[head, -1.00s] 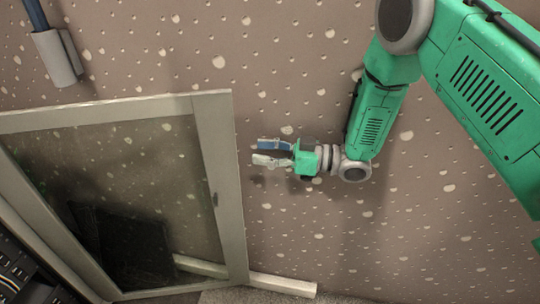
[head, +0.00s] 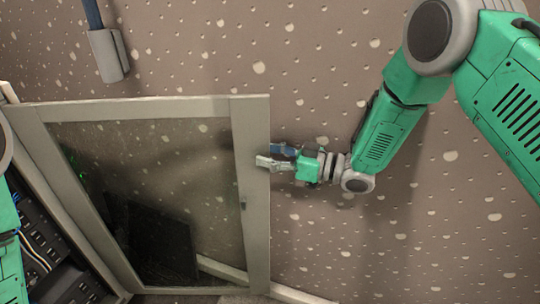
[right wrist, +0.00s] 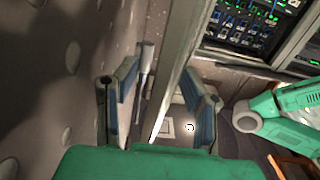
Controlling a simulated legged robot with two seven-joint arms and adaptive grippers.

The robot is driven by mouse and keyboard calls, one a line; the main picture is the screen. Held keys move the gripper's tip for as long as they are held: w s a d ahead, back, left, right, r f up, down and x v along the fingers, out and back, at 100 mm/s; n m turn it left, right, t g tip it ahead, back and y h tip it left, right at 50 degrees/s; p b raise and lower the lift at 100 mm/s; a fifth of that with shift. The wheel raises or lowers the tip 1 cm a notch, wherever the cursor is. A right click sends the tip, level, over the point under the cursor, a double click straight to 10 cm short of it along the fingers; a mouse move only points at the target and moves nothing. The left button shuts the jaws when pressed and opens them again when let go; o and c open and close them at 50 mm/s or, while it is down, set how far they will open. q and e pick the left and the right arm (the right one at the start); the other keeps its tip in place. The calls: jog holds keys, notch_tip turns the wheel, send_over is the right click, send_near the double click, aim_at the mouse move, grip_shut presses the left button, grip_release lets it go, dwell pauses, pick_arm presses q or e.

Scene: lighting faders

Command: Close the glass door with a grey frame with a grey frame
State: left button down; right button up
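The glass door (head: 251,190) with a grey frame stands ajar in the left half of the head view, swung out from the cabinet at the left. A small dark fitting sits on its right-hand frame bar. My right gripper (head: 275,156) is at that bar's outer edge, one pale finger in front and the blue-padded finger partly hidden behind. In the right wrist view the door's edge (right wrist: 175,72) runs between the open fingers of my right gripper (right wrist: 165,95), with gaps showing on both sides. My left gripper is not in view; only part of my left arm shows.
The cabinet (head: 50,245) at lower left holds dark modules and cables; lit equipment (right wrist: 245,25) shows in the right wrist view. A grey cylindrical fitting (head: 109,56) hangs on a blue pole at upper left. The speckled brown surface right of the door is mostly clear.

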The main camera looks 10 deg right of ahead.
jog(key=c, duration=0.6)
jog(key=shift+a+r, duration=0.15)
grip_shut()
jog(key=shift+s, duration=0.1)
jog(key=s+a+m+t+h+p, duration=0.1)
jog(key=s+a+t+p, duration=0.1)
jog(key=s, duration=0.5)
jog(key=shift+m+p, duration=0.3)
jog(key=shift+p, duration=0.45)
jog(key=shift+a, duration=0.15)
